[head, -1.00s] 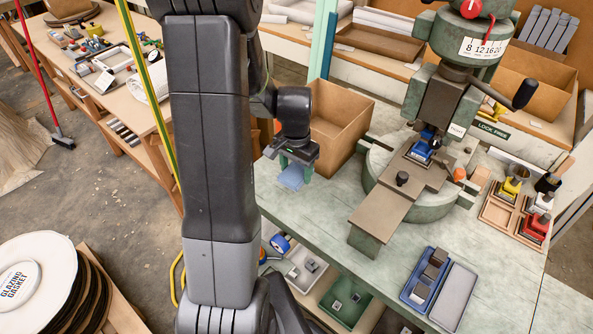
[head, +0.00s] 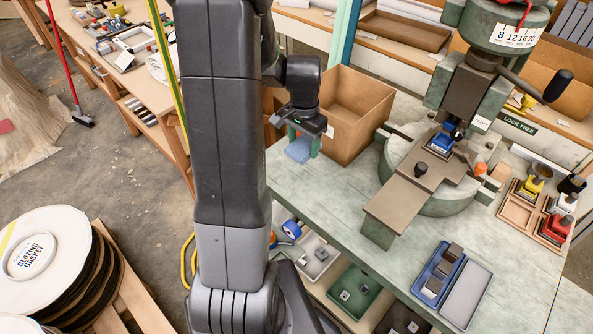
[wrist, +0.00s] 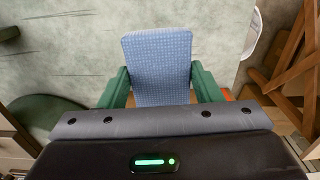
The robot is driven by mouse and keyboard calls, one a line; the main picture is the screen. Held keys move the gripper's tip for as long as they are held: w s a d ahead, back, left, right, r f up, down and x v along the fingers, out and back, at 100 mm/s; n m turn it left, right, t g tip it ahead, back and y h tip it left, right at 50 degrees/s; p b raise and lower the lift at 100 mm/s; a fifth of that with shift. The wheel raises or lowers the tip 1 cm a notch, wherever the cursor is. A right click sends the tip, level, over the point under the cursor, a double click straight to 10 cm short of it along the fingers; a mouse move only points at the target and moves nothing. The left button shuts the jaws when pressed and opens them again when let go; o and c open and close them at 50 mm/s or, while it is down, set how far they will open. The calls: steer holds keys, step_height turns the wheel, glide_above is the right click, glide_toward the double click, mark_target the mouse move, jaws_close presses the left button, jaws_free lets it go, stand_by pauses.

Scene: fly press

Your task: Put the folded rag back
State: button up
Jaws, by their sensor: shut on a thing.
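The folded rag (head: 300,149) is blue with a fine light pattern. My gripper (head: 305,143) is shut on it, just above the left end of the green bench top. In the wrist view the rag (wrist: 158,62) stands out between the two green fingers of my gripper (wrist: 158,88). A finger presses on each side of it. Whether the rag touches the bench top cannot be told.
A cardboard box (head: 358,110) stands right behind my gripper. The fly press (head: 465,110) stands on the bench (head: 330,195) to the right. A blue tray of blocks (head: 438,272) and a grey tray (head: 466,295) lie at the front.

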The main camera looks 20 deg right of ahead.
steer(key=b, duration=0.4)
glide_above(283, 161)
steer(key=shift+m, duration=0.3)
step_height(283, 161, down, 8)
steer(key=shift+f, duration=0.25)
steer(key=shift+f, duration=0.2)
steer(key=o, duration=0.9)
steer(key=shift+o, duration=0.2)
steer(key=shift+r, duration=0.1)
step_height(283, 161, up, 12)
steer(key=shift+r, duration=0.15)
